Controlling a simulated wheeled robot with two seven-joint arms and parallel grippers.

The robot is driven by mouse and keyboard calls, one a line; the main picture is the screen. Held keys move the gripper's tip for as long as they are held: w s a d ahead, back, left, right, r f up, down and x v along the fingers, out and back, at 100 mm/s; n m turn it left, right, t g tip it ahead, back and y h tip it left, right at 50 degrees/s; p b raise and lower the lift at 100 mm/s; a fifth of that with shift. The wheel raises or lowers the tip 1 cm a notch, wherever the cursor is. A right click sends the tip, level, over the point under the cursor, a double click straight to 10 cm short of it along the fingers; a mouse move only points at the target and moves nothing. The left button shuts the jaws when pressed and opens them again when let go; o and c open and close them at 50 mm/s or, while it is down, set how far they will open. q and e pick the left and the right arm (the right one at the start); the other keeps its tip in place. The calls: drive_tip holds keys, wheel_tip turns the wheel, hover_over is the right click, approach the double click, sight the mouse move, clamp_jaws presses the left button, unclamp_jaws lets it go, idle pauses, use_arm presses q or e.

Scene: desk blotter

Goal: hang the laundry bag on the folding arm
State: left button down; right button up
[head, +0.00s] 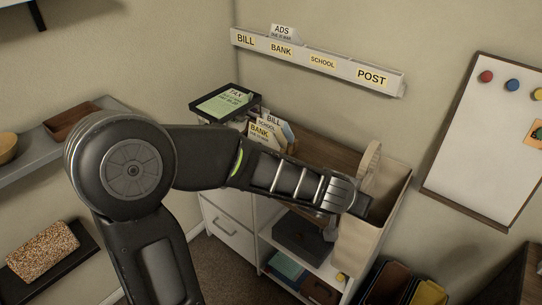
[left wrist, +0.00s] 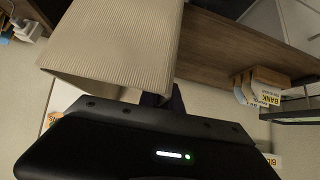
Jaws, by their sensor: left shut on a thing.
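The laundry bag (head: 372,240) is a tall beige fabric bag with a pale loop handle (head: 370,165) standing up at its top left. It hangs upright in front of the right end of the shelf unit. My left gripper (head: 352,207) reaches in from the left and is shut on the bag near its upper left edge. The fingertips are mostly hidden. In the left wrist view the bag's ribbed cloth (left wrist: 120,42) fills the upper left, just beyond the gripper (left wrist: 165,100). I cannot make out a folding arm in either view. My right gripper is not in view.
A white shelf unit (head: 230,232) with a brown top stands behind my arm, holding a black tray (head: 225,103) and labelled envelopes (head: 268,132). A labelled wall rail (head: 318,62) and a whiteboard (head: 483,140) are above. Folders (head: 385,284) stand below right.

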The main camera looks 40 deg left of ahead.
use_arm(q)
drive_tip(key=shift+s+a, duration=0.1)
drive_tip(key=shift+a, duration=0.15)
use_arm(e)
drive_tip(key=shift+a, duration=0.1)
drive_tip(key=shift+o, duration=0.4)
use_arm(q)
drive_tip(key=w+a+r+n+y+p, duration=0.1)
drive_tip(key=a+p, duration=0.3)
drive_tip(key=a, duration=1)
drive_tip(key=w+a+r+n+y+p, duration=0.1)
drive_tip(key=a+p, duration=0.3)
drive_tip(key=a, duration=0.9)
drive_tip(key=shift+a+r+n+y, duration=0.4)
drive_tip(key=shift+r+n+y, duration=0.1)
drive_tip(key=shift+r+n, duration=0.35)
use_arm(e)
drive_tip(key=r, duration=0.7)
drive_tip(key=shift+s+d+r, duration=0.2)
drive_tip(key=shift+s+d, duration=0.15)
use_arm(q)
drive_tip(key=shift+f, duration=0.1)
